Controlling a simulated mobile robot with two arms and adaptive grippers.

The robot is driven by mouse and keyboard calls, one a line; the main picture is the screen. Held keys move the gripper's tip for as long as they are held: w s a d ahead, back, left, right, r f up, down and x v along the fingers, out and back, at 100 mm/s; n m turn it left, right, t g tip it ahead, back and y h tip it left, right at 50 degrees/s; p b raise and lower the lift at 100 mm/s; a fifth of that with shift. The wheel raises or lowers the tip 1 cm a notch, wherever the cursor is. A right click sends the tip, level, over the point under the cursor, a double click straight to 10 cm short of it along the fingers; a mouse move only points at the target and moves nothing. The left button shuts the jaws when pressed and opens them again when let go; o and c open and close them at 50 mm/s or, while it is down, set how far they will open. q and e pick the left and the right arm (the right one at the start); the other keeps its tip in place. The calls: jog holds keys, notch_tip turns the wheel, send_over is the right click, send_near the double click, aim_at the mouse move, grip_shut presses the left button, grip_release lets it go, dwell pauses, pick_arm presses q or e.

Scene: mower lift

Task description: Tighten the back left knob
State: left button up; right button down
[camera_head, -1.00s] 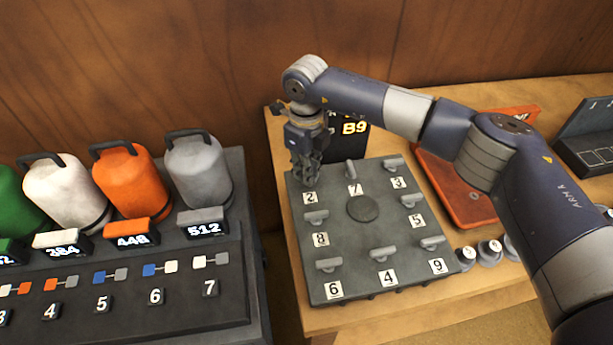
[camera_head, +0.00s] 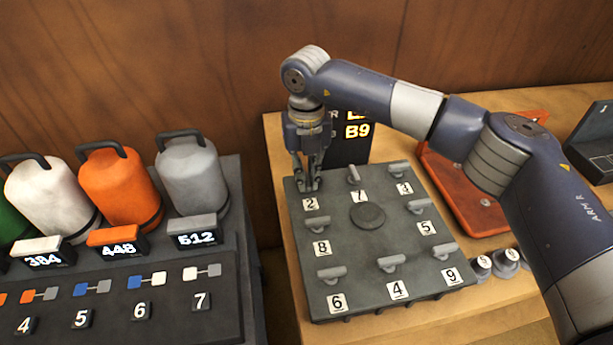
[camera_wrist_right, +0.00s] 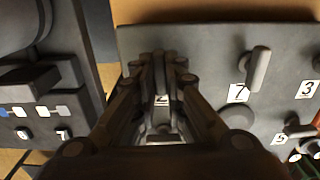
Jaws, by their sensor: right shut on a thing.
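The grey knob board (camera_head: 378,285) lies on the wooden table, with several numbered T-shaped knobs around a round central disc (camera_head: 368,215). The back left knob, beside label 2 (camera_head: 310,204), is mostly hidden by my right gripper (camera_head: 308,186). My right gripper points down and is shut on that knob; its fingers also show in the right wrist view (camera_wrist_right: 163,115), above label 2. Knob 7 (camera_head: 353,174) and knob 3 (camera_head: 399,170) stand along the back edge. Knob 8 (camera_head: 322,229) is in front of the held knob. My left gripper is not in view.
A dark display (camera_head: 352,150) reading B9 stands behind the board. An orange tray (camera_head: 462,195) lies to the right under my right arm. Several canisters (camera_head: 193,175) stand on a dark unit at the left. Small weights (camera_head: 482,266) sit right of the board.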

aim_at(307, 178)
jog(key=shift+w+r, duration=0.2)
jog(key=shift+r, duration=0.1)
jog(key=c, duration=1.7)
grip_release()
jog(key=shift+o, duration=0.2)
jog(key=shift+s+f, duration=0.1)
notch_tip(307, 178, up, 12)
